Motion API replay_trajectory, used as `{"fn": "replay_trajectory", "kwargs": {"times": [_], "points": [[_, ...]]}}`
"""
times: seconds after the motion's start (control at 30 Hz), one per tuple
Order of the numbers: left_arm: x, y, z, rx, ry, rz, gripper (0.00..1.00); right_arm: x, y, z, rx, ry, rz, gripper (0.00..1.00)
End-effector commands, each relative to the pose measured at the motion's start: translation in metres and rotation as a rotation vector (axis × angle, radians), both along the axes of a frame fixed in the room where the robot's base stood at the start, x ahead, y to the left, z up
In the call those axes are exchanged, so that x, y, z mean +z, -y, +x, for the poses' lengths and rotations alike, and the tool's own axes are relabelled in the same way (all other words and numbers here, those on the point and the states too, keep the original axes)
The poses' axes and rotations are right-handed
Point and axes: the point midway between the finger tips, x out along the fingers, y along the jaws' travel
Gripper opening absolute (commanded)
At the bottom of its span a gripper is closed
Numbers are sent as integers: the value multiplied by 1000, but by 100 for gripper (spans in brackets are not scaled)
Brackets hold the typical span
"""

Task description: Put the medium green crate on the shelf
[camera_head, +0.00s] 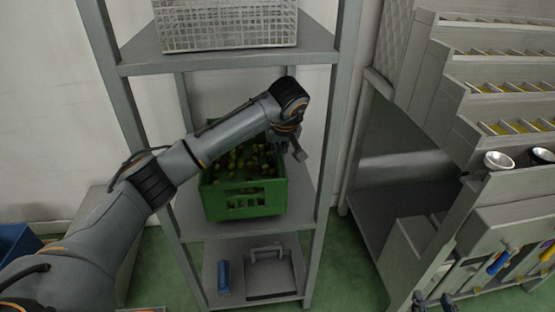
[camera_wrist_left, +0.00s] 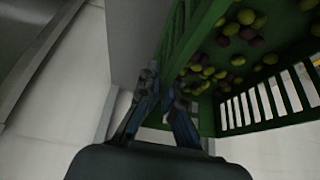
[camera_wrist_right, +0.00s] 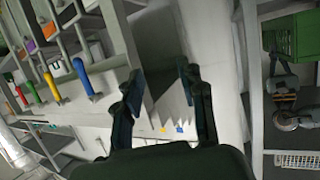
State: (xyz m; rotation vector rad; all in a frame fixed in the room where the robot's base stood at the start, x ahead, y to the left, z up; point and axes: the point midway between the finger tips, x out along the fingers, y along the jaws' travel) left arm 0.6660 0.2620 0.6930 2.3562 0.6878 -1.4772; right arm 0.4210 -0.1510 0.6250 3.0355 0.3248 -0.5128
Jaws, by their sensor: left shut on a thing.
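The green crate (camera_head: 243,199), with olives inside, sits on or just above the middle shelf board (camera_head: 298,213) of the grey metal rack. Whether its base touches the board is unclear. My left arm reaches across the crate, and my left gripper (camera_head: 292,147) is at its right rear side. In the left wrist view the fingers (camera_wrist_left: 163,100) are shut at the crate's rim (camera_wrist_left: 180,40), with olives beyond. The crate also shows in the right wrist view (camera_wrist_right: 290,35).
A grey wire basket (camera_head: 226,25) stands on the board above the crate. A blue object (camera_head: 223,277) and a grey handled tray (camera_head: 270,272) lie on the lowest board. Rack posts flank the crate. A stepped machine (camera_head: 490,90) stands at right.

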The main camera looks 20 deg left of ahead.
Motion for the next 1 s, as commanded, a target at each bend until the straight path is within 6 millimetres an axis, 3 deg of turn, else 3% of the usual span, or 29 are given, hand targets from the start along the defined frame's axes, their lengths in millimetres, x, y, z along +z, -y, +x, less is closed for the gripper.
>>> {"fn": "replay_trajectory", "kwargs": {"times": [0.23, 0.53, 0.93, 1.0], "points": [[-6, -7, 11, -2, -1, 0, 0, 14, -4, 7, 6, 91, 23, 40], [-33, -7, 11, -2, 1, 0, 0, 59, -13, 17, 22, 332, 83, 40], [-35, -8, 11, -2, 3, 2, 0, 64, -14, 17, 22, 353, 88, 40], [-37, -7, 11, -2, 0, 1, 15, 64, -14, 17, 23, 353, 88, 40]]}}
